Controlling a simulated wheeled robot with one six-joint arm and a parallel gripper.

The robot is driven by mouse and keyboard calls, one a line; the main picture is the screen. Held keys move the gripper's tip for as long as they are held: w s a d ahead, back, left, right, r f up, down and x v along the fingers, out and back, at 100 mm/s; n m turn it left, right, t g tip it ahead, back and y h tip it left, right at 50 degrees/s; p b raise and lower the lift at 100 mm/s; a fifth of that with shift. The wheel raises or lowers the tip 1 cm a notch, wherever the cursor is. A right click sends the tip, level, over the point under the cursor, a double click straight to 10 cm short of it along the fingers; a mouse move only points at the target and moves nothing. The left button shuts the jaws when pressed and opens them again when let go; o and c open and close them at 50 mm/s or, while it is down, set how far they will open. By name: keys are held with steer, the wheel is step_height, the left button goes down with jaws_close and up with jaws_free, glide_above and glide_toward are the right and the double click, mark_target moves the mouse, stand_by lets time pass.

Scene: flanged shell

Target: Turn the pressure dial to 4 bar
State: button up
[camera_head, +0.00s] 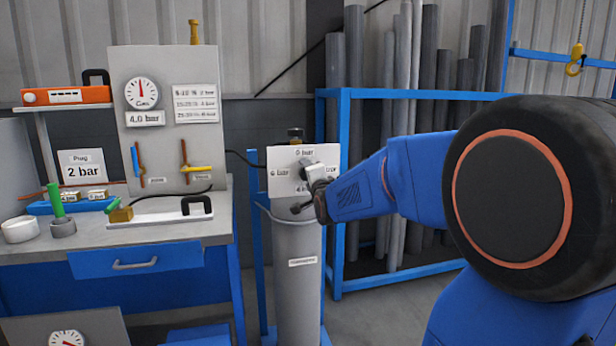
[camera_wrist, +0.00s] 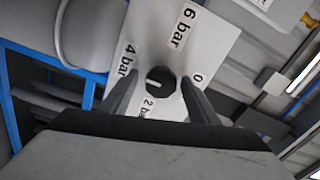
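The pressure dial is a dark knob (camera_wrist: 160,80) with a short white mark, on a white plate (camera_wrist: 205,50) lettered 0, 2, 4 and 6 bar. In the wrist view the mark points left and slightly down, roughly between the 2 bar and 4 bar labels. The plate (camera_head: 280,157) shows in the head view on top of a grey cylinder (camera_head: 297,285); the knob is hidden there behind my gripper (camera_head: 308,188). In the wrist view my gripper (camera_wrist: 160,78) is open, with one finger on either side of the knob and visible gaps between.
A bench (camera_head: 215,225) at left carries a panel (camera_head: 165,150) with a gauge (camera_head: 142,93) above a 4.0 bar label. A sign (camera_head: 82,172) reads 2 bar. A blue rack (camera_head: 342,130) with grey pipes stands close behind the cylinder.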

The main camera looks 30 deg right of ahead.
steer(key=shift+s, duration=0.1)
steer(key=v, duration=1.7)
steer(key=shift+s+r, duration=0.1)
steer(key=shift+r, duration=0.05)
stand_by(0.4)
steer(key=s+a+f+n+g+y, duration=0.2)
steer(key=s+a+f+n+g, duration=0.4)
steer(key=s+f+n, duration=0.3)
steer(key=s+a+f+n+g+y, duration=0.3)
steer(key=s+a+f+n+g, duration=0.3)
steer(key=s+f, duration=0.6)
steer(key=s+a+n, duration=0.2)
steer(key=n, duration=0.1)
steer(key=shift+f+g, duration=0.3)
steer(key=shift+f, duration=0.05)
